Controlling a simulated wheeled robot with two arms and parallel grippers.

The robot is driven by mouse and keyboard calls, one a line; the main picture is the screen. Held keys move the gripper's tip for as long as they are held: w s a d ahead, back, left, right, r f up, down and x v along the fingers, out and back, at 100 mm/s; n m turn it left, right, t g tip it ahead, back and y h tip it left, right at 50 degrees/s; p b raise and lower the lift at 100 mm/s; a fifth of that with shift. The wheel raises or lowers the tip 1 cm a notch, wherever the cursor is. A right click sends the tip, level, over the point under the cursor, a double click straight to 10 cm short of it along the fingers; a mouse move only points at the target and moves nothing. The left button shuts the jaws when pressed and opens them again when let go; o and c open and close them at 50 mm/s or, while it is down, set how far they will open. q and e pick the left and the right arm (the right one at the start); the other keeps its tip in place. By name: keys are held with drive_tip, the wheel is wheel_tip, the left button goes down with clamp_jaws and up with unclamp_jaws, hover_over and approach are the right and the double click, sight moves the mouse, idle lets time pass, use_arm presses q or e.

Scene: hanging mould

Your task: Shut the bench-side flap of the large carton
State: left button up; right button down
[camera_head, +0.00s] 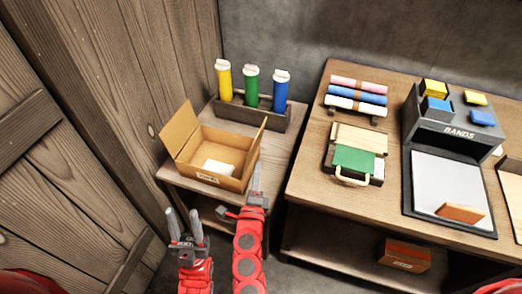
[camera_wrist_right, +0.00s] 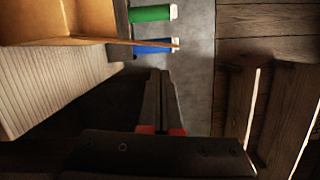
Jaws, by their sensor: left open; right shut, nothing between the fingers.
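The large carton (camera_head: 232,182) stands open on a small side table at the left, with a white item (camera_head: 217,167) inside. Its bench-side flap (camera_head: 256,148) stands up, leaning outward toward the bench. In the right wrist view this flap (camera_wrist_right: 150,43) shows edge-on beyond my fingertips. Another flap (camera_head: 180,128) stands up on the far left side. My right gripper (camera_head: 257,184) is shut and empty, beside the carton's bench-side wall, below the flap; in its wrist view (camera_wrist_right: 160,78) a gap shows to the flap. My left gripper (camera_head: 185,220) is open and empty, in front of the side table.
A rack (camera_head: 241,113) with yellow, green and blue tubes stands behind the carton. The workbench (camera_head: 306,178) is to the right, across a narrow gap. A smaller carton (camera_head: 405,254) sits on its lower shelf. A wooden wall (camera_head: 110,100) closes the left side.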

drive_tip(key=w+p, duration=0.1)
drive_tip(key=w, duration=0.8)
drive_tip(key=shift+d+r, duration=0.3)
drive_tip(key=shift+d, duration=0.1)
drive_tip(key=shift+s+r, duration=0.1)
drive_tip(key=shift+a+r+n+p, duration=0.1)
drive_tip(key=shift+a+n+p, duration=0.25)
drive_tip(key=shift+p, duration=0.3)
